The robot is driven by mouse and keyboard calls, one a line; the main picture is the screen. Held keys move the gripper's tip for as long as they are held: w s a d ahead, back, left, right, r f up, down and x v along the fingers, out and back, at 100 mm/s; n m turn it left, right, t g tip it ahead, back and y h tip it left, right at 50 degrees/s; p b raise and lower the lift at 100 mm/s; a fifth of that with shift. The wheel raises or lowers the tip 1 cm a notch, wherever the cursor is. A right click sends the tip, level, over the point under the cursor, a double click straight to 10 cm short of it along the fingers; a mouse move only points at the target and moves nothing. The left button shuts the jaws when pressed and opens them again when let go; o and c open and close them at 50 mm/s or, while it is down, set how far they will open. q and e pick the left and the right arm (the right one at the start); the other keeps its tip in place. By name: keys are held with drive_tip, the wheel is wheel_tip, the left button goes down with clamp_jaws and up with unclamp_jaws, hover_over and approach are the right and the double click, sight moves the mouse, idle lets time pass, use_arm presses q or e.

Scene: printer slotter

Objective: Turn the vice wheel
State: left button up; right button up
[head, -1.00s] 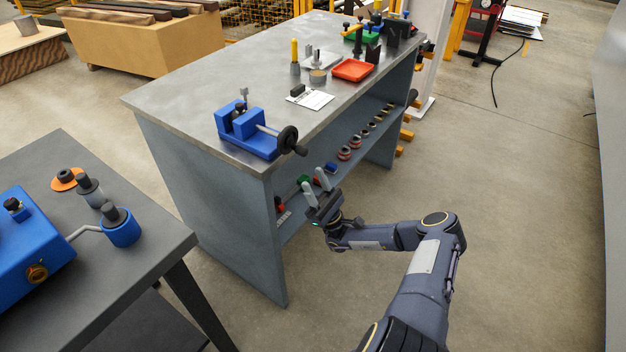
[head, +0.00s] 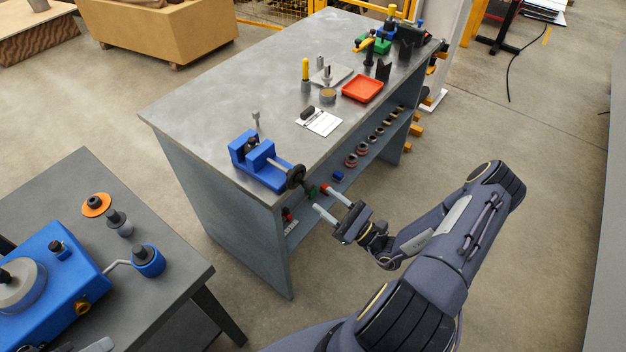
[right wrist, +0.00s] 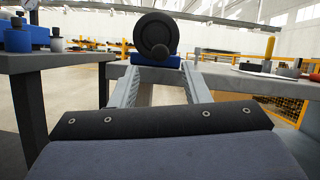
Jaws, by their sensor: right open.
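The blue vice (head: 259,163) sits on the near end of the metal workbench. Its dark round wheel (head: 296,177) with a handle knob faces my right gripper. My right gripper (head: 319,197) is open and empty, its two pale fingers pointing at the wheel from the right and slightly below, apart from it. In the right wrist view the wheel (right wrist: 156,32) stands beyond and above the fingertips, roughly centred between them, with the blue vice base below it. A pale finger-like part at the bottom left edge of the head view looks like my left gripper (head: 97,346), mostly cut off.
The workbench (head: 200,105) holds a clipboard (head: 319,122), a red tray (head: 362,89) and several tools. Small parts line its lower shelf. A dark table (head: 165,225) with a blue machine (head: 50,285) stands at the left. The floor right of the bench is free.

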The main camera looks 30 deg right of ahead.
sight(312, 190)
drive_tip(key=p+x, duration=0.1)
drive_tip(key=x, duration=0.4)
drive_tip(key=shift+w+a+r, duration=0.1)
drive_tip(key=shift+w, duration=0.15)
drive_tip(key=c, duration=0.9)
drive_tip(key=shift+a+m+h, duration=0.15)
drive_tip(key=shift+m+h, duration=0.35)
drive_tip(key=shift+m, duration=0.4)
clamp_jaws()
